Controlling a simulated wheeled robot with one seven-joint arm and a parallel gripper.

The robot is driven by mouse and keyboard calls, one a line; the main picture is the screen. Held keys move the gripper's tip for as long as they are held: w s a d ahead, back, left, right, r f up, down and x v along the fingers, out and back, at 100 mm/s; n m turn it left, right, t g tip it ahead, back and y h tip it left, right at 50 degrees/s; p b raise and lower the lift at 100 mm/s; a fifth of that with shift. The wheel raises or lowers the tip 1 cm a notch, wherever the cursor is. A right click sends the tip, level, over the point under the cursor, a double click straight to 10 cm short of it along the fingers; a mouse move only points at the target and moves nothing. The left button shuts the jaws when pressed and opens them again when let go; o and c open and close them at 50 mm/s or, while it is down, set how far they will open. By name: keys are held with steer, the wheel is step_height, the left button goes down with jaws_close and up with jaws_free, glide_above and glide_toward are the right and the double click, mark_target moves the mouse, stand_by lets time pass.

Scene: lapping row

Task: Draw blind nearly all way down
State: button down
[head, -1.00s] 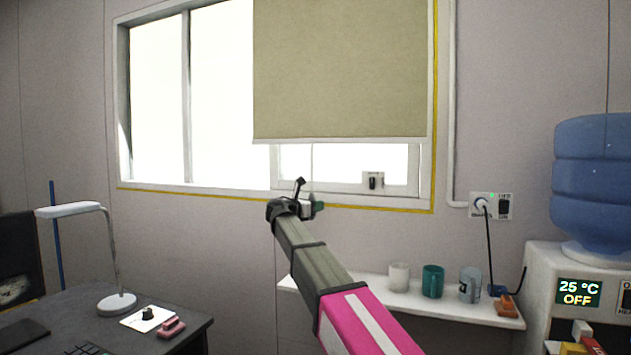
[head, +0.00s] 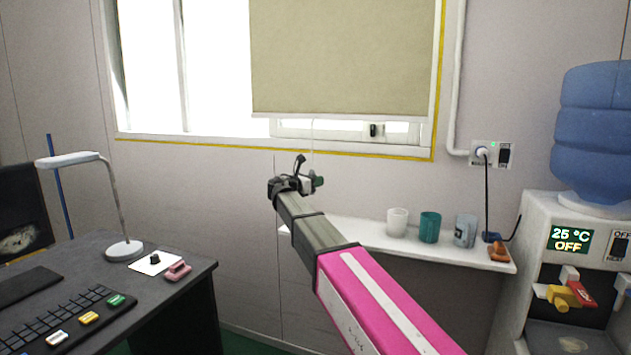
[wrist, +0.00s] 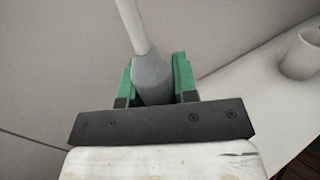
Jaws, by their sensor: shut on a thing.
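The beige roller blind (head: 340,60) hangs over the right part of the window (head: 155,65). Its pale bottom bar is a little above the lower window frame, leaving a narrow bright strip uncovered. A thin cord (head: 313,135) runs down from the bar to my gripper (head: 313,183), which is below the window. In the wrist view, the green fingers of my gripper (wrist: 155,80) are shut on a grey tapered pull (wrist: 152,75), with a pale cord (wrist: 132,25) rising from it. The lower end of the pull is hidden behind the gripper body.
A white shelf (head: 385,240) with several mugs is right of my gripper. A dark desk (head: 180,295) with a lamp (head: 124,248) stands left. A water dispenser (head: 535,220) is far right. The wall around my gripper is clear.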

steer(key=c, duration=0.9)
jaws_free()
steer(key=v, duration=1)
steer(key=shift+s+a, duration=0.3)
